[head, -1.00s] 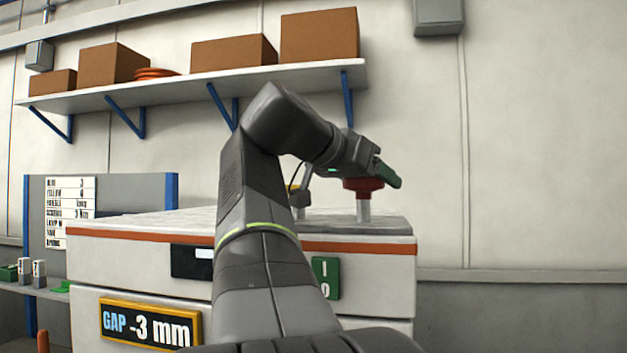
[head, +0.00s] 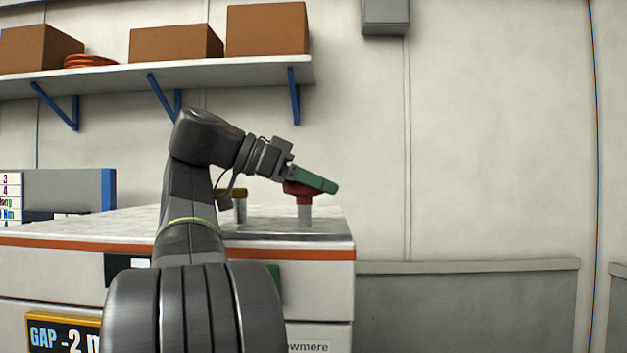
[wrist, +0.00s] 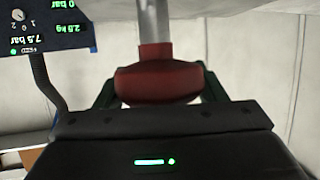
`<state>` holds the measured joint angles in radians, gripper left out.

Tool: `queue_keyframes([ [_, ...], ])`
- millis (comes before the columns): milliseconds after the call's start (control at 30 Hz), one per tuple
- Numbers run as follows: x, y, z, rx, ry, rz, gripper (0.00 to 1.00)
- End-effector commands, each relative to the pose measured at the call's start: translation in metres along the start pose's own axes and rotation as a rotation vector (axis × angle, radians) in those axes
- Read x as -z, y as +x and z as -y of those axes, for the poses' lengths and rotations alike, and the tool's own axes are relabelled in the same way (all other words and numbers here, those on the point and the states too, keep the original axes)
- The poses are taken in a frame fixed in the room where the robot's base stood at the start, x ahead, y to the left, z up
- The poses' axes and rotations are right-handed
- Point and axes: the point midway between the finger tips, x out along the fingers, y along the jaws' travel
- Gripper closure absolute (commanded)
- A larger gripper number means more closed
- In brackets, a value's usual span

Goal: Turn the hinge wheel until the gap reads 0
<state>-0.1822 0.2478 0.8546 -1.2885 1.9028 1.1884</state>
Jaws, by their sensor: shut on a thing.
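The red wheel (head: 303,190) sits on a short metal post at the right end of the bench top. My gripper (head: 318,182) reaches it from the left, with a green finger lying along it. In the wrist view the red wheel (wrist: 158,82) sits between the two green fingers of my gripper (wrist: 158,92), which is shut on it. A yellow-topped post (head: 238,194) stands left of the red wheel, partly behind my arm. The gap display (head: 62,335) reads -2, its right part hidden by my own body.
The white bench (head: 60,272) has an orange stripe along its front. A shelf (head: 200,74) with cardboard boxes hangs above. A dark gauge panel (wrist: 45,25) shows at the wrist view's upper left.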

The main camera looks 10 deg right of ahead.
Motion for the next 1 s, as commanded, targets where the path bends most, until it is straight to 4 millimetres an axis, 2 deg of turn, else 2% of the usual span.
queue_keyframes([
  [467, -0.0004, 0.0003, -0.0001, -0.015, 0.004, 0.001, 0.59],
  [500, -0.0004, 0.0002, -0.0001, -0.015, 0.004, 0.001, 0.34],
  [600, -0.0004, 0.0002, -0.0001, -0.015, 0.004, 0.001, 0.15],
  [1000, 0.0028, 0.0008, -0.0008, -0.014, 0.005, 0.001, 0.14],
])
